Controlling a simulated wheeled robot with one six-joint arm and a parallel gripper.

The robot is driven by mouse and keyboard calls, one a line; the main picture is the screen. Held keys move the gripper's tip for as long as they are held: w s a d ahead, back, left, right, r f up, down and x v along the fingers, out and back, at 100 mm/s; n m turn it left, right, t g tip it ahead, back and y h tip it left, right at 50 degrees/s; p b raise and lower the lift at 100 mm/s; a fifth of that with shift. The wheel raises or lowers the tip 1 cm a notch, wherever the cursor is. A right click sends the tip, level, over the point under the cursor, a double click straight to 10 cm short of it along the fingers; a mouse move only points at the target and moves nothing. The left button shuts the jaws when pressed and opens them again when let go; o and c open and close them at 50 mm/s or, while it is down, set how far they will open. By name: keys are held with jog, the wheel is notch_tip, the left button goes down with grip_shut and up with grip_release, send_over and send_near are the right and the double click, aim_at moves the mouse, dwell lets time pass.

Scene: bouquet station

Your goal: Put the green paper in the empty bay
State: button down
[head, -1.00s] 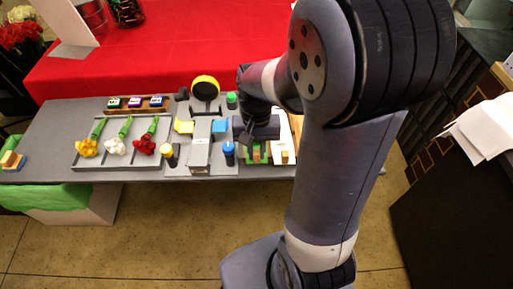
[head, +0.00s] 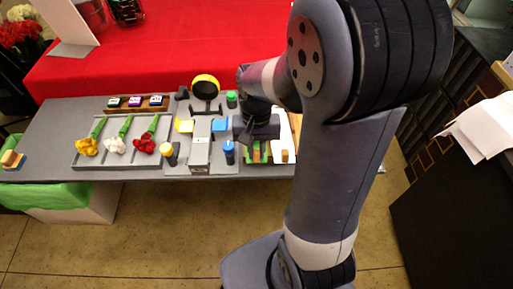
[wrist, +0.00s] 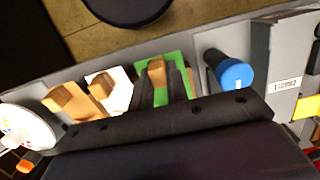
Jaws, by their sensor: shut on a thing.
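The green paper (wrist: 173,66) is a flat green sheet with a tan block handle (wrist: 157,73), near the table's front edge. It also shows in the head view (head: 249,156), partly hidden below my gripper. My gripper (wrist: 162,88) points down at it, with its dark fingers on either side of the tan handle, shut on it. The sheet looks low, close to the table top; I cannot tell whether it touches. A white paper (wrist: 121,88) with a tan handle lies beside it, and a brown one (wrist: 72,100) beyond. I cannot make out an empty bay; my wrist hides part of the area.
A blue-topped cylinder (head: 229,147) and a grey box (head: 199,152) stand left of my gripper. A tray (head: 118,167) holds yellow, white and red flowers. A green-topped cylinder (head: 232,100) stands behind. The floor in front of the table is clear.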

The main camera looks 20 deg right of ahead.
jog(key=shift+f, duration=0.15)
jog(key=c, duration=1.3)
grip_release()
jog(key=shift+o, duration=0.5)
jog(key=o, duration=0.3)
jog(key=shift+r+p, duration=3.15)
jog(key=shift+r, duration=0.4)
